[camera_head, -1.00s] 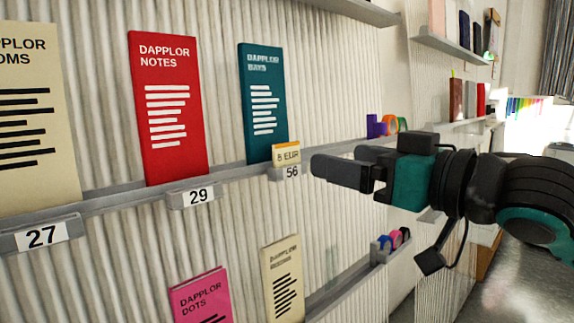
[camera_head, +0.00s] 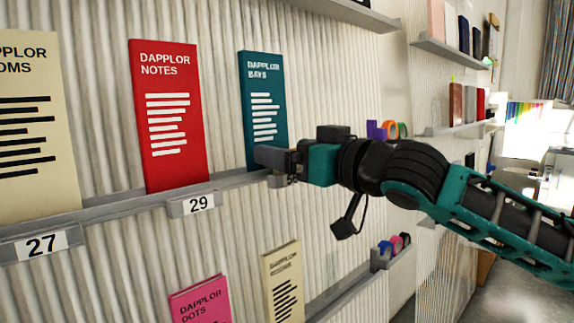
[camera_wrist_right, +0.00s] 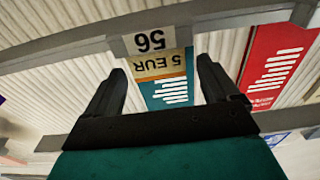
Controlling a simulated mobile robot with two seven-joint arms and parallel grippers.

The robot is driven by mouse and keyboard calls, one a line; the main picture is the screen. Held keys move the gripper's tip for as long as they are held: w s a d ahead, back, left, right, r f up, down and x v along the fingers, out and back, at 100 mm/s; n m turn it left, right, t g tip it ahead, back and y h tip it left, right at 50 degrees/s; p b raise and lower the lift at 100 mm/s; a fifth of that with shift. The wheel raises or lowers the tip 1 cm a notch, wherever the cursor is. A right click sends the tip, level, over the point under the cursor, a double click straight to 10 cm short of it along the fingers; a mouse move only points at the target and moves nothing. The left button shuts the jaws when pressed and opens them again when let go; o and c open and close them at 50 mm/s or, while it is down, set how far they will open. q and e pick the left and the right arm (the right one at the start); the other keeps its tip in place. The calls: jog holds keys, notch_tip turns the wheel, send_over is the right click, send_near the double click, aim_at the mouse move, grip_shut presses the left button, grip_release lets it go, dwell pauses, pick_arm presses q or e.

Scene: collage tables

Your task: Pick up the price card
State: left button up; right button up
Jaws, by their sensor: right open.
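The price card (camera_wrist_right: 159,65) is a small cream card with an orange strip reading "5 EUR", seen upside down in the right wrist view. It stands at the shelf edge by the number label 56 (camera_wrist_right: 150,40), in front of the teal booklet (camera_head: 263,105). In the head view my gripper hides the card. My right gripper (camera_head: 268,157) is at the shelf edge in front of the teal booklet. In the right wrist view its fingers (camera_wrist_right: 160,82) are apart, one on each side of the card, with nothing held. My left gripper is not in view.
A red booklet (camera_head: 170,115) stands left of the teal one on the grey shelf ledge (camera_head: 125,200). A pink booklet (camera_head: 200,295) and a cream booklet (camera_head: 284,282) are below. Tape rolls (camera_head: 390,130) sit to the right.

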jog(key=shift+w+a, duration=0.35)
jog(key=shift+a, duration=0.05)
jog(key=c, duration=1)
